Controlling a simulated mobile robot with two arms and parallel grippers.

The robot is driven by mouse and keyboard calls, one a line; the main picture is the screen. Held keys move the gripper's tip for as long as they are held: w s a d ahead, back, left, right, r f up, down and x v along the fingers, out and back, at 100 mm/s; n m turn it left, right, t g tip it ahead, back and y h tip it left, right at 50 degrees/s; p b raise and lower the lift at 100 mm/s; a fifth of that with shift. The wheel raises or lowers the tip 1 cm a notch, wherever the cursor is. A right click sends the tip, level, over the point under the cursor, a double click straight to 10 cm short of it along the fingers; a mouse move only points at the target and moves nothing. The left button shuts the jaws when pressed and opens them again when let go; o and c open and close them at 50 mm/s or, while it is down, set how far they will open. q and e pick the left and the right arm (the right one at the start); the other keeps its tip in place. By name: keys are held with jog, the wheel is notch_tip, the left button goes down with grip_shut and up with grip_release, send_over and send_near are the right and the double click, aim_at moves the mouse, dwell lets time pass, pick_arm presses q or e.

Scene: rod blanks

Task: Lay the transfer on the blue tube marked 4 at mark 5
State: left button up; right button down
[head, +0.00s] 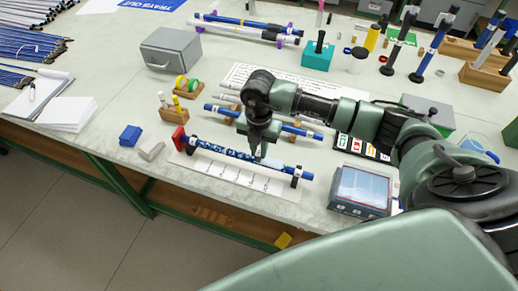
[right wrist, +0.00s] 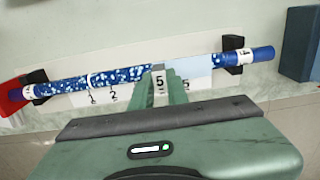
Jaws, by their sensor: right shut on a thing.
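The blue tube marked 4 (right wrist: 262,54) lies level across two black supports, its white label near the right end. It also shows in the head view (head: 305,175). White-speckled pattern covers much of its left and middle length. My right gripper (head: 259,156) is over the tube's middle; its green fingers (right wrist: 171,74) are shut on the pale blue transfer (right wrist: 197,67), which spreads right along the tube. I cannot tell whether the transfer touches the tube. Marks 1, 2 and 5 show on the white strip (right wrist: 76,99); the fingers hide part of it. My left gripper is not in view.
A red block (head: 179,139) stands at the tube's left end. A blue-grey box (head: 360,188) is close on the right. Another blue tube (head: 225,111) lies behind. Blue (head: 130,135) and grey blocks are at left; bare table surrounds them.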

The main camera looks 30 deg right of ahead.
jog(key=shift+r, duration=0.1)
dwell(0.5)
jog(key=shift+r+p, duration=2.45)
jog(key=shift+r, duration=0.95)
